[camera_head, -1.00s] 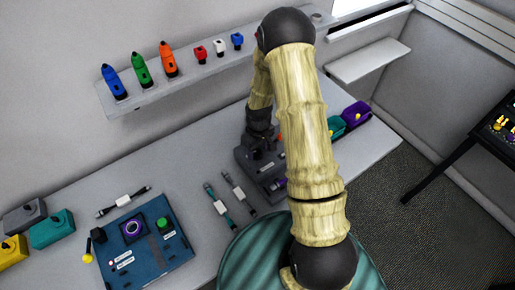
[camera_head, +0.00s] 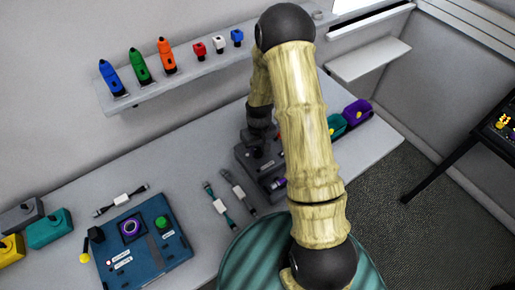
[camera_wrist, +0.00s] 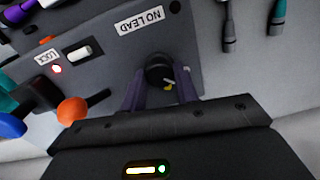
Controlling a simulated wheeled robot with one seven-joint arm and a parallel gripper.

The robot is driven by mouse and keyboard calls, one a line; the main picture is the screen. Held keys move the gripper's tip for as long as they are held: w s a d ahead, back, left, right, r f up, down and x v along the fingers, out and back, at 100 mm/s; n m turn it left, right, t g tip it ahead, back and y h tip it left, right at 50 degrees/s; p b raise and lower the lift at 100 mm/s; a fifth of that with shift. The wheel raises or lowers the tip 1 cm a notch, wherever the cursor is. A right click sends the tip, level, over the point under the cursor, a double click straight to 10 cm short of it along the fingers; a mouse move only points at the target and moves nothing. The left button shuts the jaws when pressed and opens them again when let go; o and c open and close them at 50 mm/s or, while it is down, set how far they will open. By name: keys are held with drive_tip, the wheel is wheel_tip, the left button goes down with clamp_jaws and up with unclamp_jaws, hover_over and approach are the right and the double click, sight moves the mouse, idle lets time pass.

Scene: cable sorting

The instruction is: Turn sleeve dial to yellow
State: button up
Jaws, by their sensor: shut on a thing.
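In the wrist view a round black dial (camera_wrist: 158,70) sits at the edge of a dark grey panel (camera_wrist: 110,75). A small yellow mark shows on its near side, beside a pale pointer-like mark. My gripper (camera_wrist: 160,84) has its two purple fingers on either side of the dial and is shut on it. The fingers hide part of the dial's rim. In the head view the dark grey device (camera_head: 245,160) stands on the bench under my arm. The dial and fingertips are too hidden there to make out.
In the wrist view an orange ball (camera_wrist: 72,110) on a lever, a white switch (camera_wrist: 79,53) and a red light (camera_wrist: 57,69) are left of my gripper. In the head view cables (camera_head: 218,205) lie beside the device, and a blue board (camera_head: 150,262) is further left.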

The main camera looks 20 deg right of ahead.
sight(259, 150)
drive_tip(key=m+b, duration=0.1)
drive_tip(key=m, duration=0.3)
drive_tip(key=shift+b, duration=0.3)
drive_tip(key=m, duration=0.4)
drive_tip(key=shift+m+b, duration=0.35)
drive_tip(key=shift+m, duration=0.05)
drive_tip(key=o, duration=1)
drive_tip(key=shift+c, duration=0.2)
wheel_tip(259, 150, up, 17)
drive_tip(key=b, duration=0.2)
drive_tip(key=shift+s+d+r, duration=0.15)
drive_tip(key=shift+d+r, duration=0.05)
